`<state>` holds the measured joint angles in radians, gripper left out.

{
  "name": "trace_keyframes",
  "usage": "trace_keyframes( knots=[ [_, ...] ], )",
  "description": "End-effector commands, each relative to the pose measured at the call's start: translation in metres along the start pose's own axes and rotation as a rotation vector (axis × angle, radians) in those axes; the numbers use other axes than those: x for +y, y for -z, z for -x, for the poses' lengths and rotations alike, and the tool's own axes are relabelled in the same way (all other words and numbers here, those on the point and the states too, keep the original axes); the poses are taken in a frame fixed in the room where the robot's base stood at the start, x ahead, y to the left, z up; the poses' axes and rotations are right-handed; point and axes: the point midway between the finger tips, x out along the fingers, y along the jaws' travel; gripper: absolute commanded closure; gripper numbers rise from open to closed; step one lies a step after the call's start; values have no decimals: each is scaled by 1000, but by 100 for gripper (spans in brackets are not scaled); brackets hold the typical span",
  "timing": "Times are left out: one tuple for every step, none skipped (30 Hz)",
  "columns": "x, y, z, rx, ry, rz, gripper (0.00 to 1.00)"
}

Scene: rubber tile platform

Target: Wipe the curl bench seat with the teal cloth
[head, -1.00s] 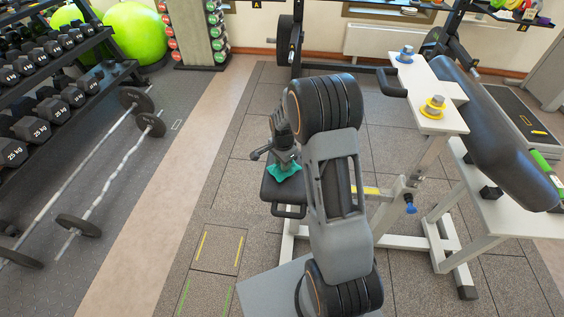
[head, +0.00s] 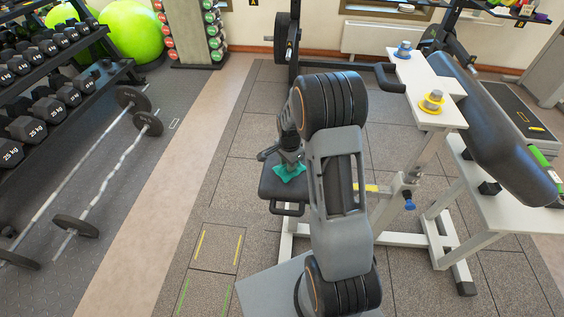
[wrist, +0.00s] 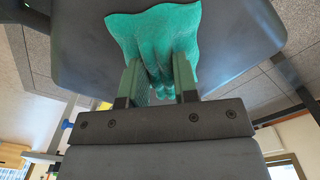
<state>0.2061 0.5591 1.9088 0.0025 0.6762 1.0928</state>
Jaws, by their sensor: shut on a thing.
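The teal cloth (head: 289,173) lies against the black curl bench seat (head: 283,190), near the seat's far-left part in the head view. In the wrist view the cloth (wrist: 155,35) is bunched between the fingers and spreads out flat over the dark seat (wrist: 225,30). My gripper (wrist: 160,80) is shut on the cloth. In the head view my gripper (head: 290,160) is above the seat, partly hidden behind my own arm. My arm also hides the right part of the seat.
A white bench frame (head: 455,255) with a black arm pad (head: 490,125) stands at the right. Its white shelf (head: 425,100) holds a yellow and a blue item. Barbells (head: 100,190) and a dumbbell rack (head: 60,80) are at the left. The tiled floor left of the seat is clear.

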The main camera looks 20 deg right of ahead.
Motion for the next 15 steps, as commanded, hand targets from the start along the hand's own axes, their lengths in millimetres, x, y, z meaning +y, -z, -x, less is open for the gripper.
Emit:
trace_keyframes(
  knots=[
    [4,4,1,0,0,-2,99],
    [5,6,1,0,1,-2,99],
    [7,8,1,0,1,-2,99],
    [8,8,1,1,1,-1,99],
    [8,9,1,1,1,0,99],
    [8,8,1,1,1,1,99],
    [7,8,1,1,1,1,99],
    [6,7,1,1,1,1,99],
    [4,5,0,0,1,2,99],
    [3,4,0,0,1,2,99],
    [1,2,0,0,0,3,99],
    [-1,-1,-1,0,0,4,99],
    [-3,-3,-1,0,0,4,99],
    [-5,-5,-1,0,0,3,99],
    [-8,-7,-1,0,1,3,99]
  ],
)
